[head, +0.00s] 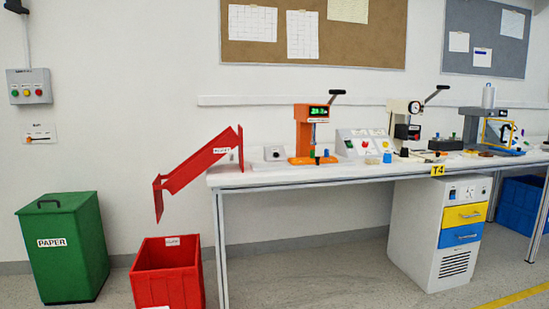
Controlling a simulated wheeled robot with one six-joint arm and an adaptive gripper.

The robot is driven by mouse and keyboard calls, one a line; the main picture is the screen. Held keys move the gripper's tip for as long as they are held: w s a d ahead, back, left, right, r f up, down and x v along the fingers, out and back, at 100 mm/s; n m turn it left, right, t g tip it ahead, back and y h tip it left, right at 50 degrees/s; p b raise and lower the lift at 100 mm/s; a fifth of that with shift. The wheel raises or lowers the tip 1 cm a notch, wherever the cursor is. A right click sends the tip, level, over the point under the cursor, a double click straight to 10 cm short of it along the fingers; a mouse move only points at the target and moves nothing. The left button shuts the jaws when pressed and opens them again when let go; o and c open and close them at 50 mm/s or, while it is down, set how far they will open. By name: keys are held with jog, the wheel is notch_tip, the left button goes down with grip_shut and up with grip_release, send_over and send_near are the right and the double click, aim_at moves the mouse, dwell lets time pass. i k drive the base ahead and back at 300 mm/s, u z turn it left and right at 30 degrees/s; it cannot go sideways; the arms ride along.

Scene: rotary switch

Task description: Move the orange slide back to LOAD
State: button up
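An orange press-like station (303,131) stands on the white workbench (290,180), left of the bench's middle. It has a black lever at top right and a dark display with green characters. A flat orange part (302,161) lies at its foot, with small green and blue pieces on or beside it. I cannot tell whether this flat part is the slide. No LOAD marking is readable at this distance. My gripper is not in view.
A red chute (200,160) slopes off the bench's left end above a red bin (168,278). A green PAPER bin (62,252) stands left. A sloped control panel (364,143) and a second lever device (404,125) stand right of the orange station. Floor shows in front.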

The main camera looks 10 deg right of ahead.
aim_at(314, 159)
jog(key=u, duration=0.05)
jog(key=i, duration=0.65)
jog(key=z, duration=0.65)
jog(key=i, duration=0.45)
jog(key=z, duration=0.5)
